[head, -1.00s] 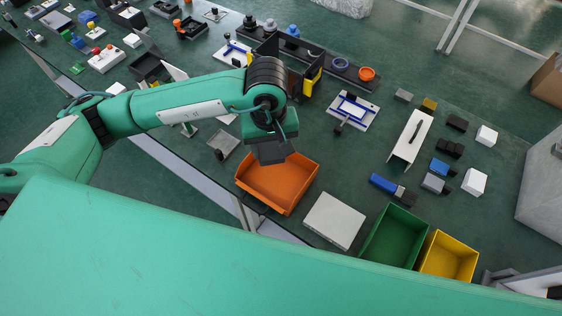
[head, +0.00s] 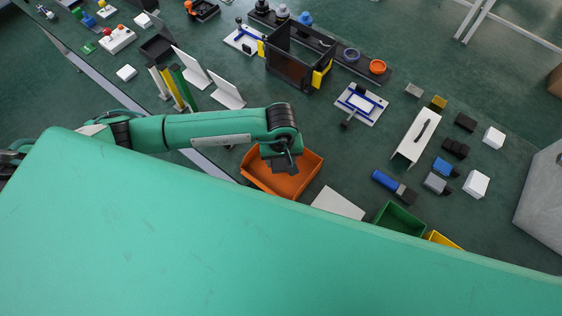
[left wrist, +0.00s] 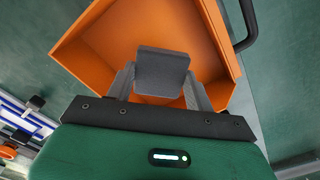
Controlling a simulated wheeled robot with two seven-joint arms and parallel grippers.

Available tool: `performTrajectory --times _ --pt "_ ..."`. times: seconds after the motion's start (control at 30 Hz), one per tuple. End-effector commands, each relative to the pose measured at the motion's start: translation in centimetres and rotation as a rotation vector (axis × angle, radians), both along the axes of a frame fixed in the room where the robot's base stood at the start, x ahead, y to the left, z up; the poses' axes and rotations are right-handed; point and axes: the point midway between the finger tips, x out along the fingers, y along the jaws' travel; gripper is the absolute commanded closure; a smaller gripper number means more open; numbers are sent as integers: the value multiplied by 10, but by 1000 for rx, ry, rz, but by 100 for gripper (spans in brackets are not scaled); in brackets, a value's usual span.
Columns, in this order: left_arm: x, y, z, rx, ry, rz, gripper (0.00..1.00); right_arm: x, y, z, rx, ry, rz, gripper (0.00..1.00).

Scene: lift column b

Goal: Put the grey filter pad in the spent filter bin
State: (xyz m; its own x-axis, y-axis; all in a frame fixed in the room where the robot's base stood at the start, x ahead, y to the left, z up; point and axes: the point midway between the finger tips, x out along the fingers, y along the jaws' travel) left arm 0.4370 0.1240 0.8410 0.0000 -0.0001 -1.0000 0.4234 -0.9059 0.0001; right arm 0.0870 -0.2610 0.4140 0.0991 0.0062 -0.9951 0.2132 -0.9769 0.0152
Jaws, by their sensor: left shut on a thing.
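My left gripper (head: 284,161) reaches in from the left and hangs over the orange bin (head: 303,178). In the left wrist view the gripper (left wrist: 160,88) is shut on a grey, flat, squarish pad (left wrist: 161,68) with rounded corners. The pad stands out between the two grey fingers, with the orange bin's floor and walls (left wrist: 85,55) behind it. The bin looks empty where it shows. I cannot tell how high the pad is above its floor. In the head view the pad and gripper merge into one dark shape. My right gripper is not in view.
A white flat block (head: 338,203), a green bin (head: 400,218) and a yellow bin (head: 443,240) stand right of the orange bin, partly hidden. A dark box with yellow sides (head: 290,70) stands behind. Small blocks lie at right.

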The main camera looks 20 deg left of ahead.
Motion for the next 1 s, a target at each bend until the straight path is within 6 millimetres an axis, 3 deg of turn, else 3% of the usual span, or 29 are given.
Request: performTrajectory --times 0.33,0.73,0.77,0.83,0.87,1.0 --pt "0 0 -38 0 0 1 68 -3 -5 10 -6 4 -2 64" --pt "0 0 -45 0 -1 -1 68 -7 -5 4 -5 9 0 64" --pt "0 0 -44 0 -1 -1 43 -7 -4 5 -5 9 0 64" --pt "0 0 -43 0 -1 0 29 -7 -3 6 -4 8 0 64" --pt "0 0 -43 0 -1 0 25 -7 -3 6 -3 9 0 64" --pt "0 0 -43 0 -1 0 25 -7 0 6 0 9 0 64"
